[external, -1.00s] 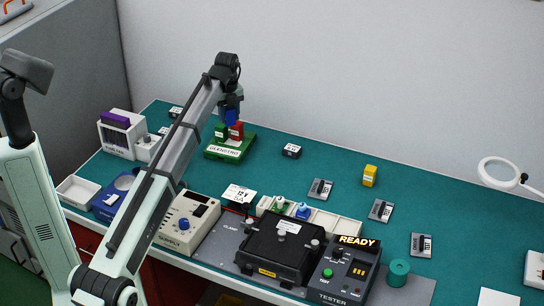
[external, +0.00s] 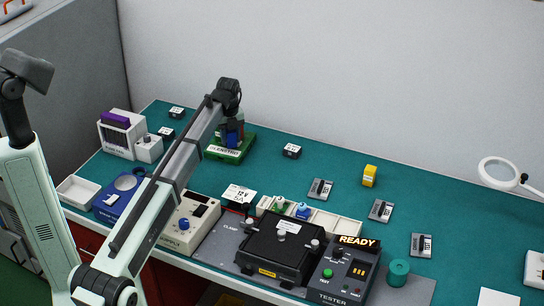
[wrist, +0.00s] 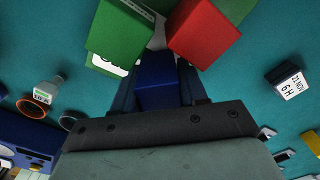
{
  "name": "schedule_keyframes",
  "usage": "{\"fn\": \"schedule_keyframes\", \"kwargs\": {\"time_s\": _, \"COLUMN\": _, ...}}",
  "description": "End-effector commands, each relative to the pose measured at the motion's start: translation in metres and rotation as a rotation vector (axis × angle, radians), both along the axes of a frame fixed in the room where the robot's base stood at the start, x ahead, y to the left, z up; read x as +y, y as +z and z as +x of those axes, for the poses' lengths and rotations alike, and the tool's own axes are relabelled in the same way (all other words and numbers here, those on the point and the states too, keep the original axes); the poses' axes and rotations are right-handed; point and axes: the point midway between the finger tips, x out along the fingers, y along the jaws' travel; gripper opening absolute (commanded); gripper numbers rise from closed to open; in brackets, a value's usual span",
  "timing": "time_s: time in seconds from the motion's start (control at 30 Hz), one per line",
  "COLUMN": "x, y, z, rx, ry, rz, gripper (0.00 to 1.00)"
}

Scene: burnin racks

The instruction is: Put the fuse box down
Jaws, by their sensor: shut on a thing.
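My gripper (wrist: 157,88) is shut on a blue block (wrist: 157,72), which I take to be the fuse box. In the external view the blue block (external: 234,138) is low over the green labelled tray (external: 226,154), between my fingers. I cannot tell whether it touches the tray. In the wrist view a green block (wrist: 119,36) stands to its left and a red block (wrist: 204,32) to its right, with a narrow gap between them. My arm partly hides these blocks in the external view.
A small black labelled box (external: 292,151) stands right of the tray. A yellow block (external: 370,176) and several grey switch pieces (external: 320,189) lie farther right. The tester (external: 345,273) with its lit READY sign and a black clamp fixture (external: 279,249) are in front. Mat behind the tray is clear.

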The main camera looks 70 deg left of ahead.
Motion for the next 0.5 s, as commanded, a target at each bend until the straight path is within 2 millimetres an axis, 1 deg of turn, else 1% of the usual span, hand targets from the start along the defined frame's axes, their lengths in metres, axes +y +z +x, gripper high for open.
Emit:
{"fn": "schedule_keyframes", "kwargs": {"time_s": 0.07, "x": -0.0003, "y": -0.005, "z": -0.0002, "rx": 0.0, "ry": 0.0, "rz": -0.001, "gripper": 0.12}}
{"fn": "schedule_keyframes", "kwargs": {"time_s": 0.43, "x": -0.0002, "y": -0.0076, "z": -0.0001, "rx": 0.0, "ry": 0.0, "rz": 0.0, "gripper": 0.12}}
{"fn": "schedule_keyframes", "kwargs": {"time_s": 0.47, "x": -0.0001, "y": -0.0074, "z": 0.0, "rx": 0.0, "ry": 0.0, "rz": 0.0, "gripper": 0.44}}
{"fn": "schedule_keyframes", "kwargs": {"time_s": 0.5, "x": 0.0, "y": -0.0072, "z": 0.0, "rx": 0.0, "ry": 0.0, "rz": 0.0, "gripper": 0.48}}
